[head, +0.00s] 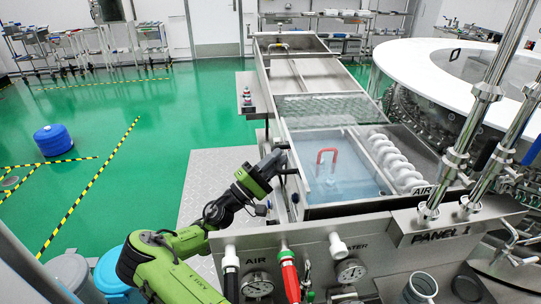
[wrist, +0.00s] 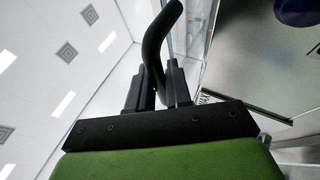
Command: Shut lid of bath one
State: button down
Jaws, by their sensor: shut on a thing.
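The nearest bath (head: 350,208) is a steel-rimmed tank with pale blue liquid or a clear panel over it; I cannot tell which. A red U-shaped handle (head: 327,152) stands in its middle. My gripper (head: 281,166) is at this bath's left edge. In the wrist view my gripper (wrist: 163,92) is shut on a dark curved bar handle (wrist: 153,45), which rises between the fingers. A clear panel edge shows beside the handle there, but the lid's full outline and angle are unclear.
A wavy clear panel (head: 320,107) covers part of the tank behind. A white coil (head: 395,160) lies at the bath's right. Gauges and a red-handled valve (head: 290,278) line the front panel. The large white-rimmed round washer (head: 440,68) stands right. Green floor on the left is mostly open.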

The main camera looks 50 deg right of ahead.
jog(key=shift+f, duration=0.4)
jog(key=c, duration=1.1)
grip_release()
jog(key=shift+r, duration=0.1)
notch_tip(320, 180, up, 10)
jog(key=shift+d+r+p, duration=0.1)
jog(key=shift+p, duration=0.9)
jog(key=shift+f, duration=0.2)
